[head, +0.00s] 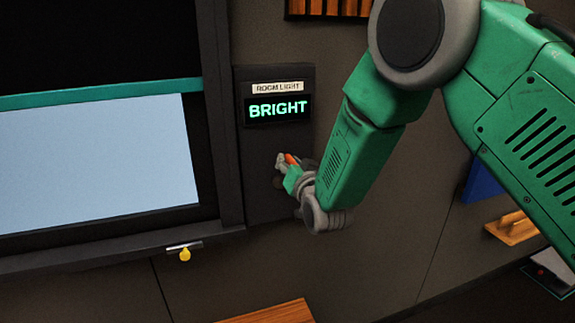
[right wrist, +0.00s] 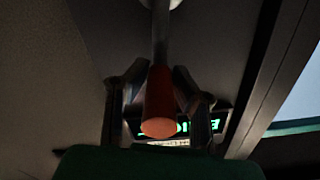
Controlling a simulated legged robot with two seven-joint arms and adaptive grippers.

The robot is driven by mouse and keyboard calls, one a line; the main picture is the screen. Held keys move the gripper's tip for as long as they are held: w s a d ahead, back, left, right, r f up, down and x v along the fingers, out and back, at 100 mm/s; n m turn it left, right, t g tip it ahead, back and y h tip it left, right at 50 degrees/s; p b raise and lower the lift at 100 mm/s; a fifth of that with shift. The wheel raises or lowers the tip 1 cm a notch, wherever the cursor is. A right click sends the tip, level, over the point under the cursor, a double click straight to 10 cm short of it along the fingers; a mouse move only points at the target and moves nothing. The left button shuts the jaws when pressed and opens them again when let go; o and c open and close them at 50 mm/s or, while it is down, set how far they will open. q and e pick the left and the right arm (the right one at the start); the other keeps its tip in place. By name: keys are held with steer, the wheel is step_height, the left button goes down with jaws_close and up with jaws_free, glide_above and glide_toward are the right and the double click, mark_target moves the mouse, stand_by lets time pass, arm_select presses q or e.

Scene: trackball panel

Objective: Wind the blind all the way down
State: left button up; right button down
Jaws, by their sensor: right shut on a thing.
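The dark blind (head: 95,40) covers the upper part of the window at the left. Its teal bottom bar (head: 100,95) hangs above a wide pale pane (head: 95,165) that is still uncovered. A dark wall panel (head: 262,185) to the right of the window has a lit display (head: 278,110) reading BRIGHT. My right gripper (head: 287,162) is at the lower part of this panel, shut on a red-orange handle (head: 292,158). In the right wrist view the handle (right wrist: 159,105) lies between the two fingers, on a grey rod (right wrist: 160,40). My left gripper is not in view.
A small bar with a yellow knob (head: 185,254) is under the window sill (head: 120,248). A wooden slatted piece (head: 330,8) is on the wall above. A wooden shelf (head: 515,228) and a blue panel (head: 482,183) are at the right. A wooden surface (head: 268,312) shows at the bottom.

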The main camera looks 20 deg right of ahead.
steer(key=d+f+m+b, duration=0.4)
steer(key=f+m+b, duration=0.8)
steer(key=m+b, duration=1.3)
steer(key=shift+d+f+b, duration=0.2)
steer(key=shift+f+b, duration=0.1)
steer(key=shift+b, duration=1.1)
steer(key=shift+w, duration=0.1)
steer(key=c, duration=1.5)
jaws_free()
steer(key=shift+o, duration=0.7)
steer(key=shift+d, duration=0.15)
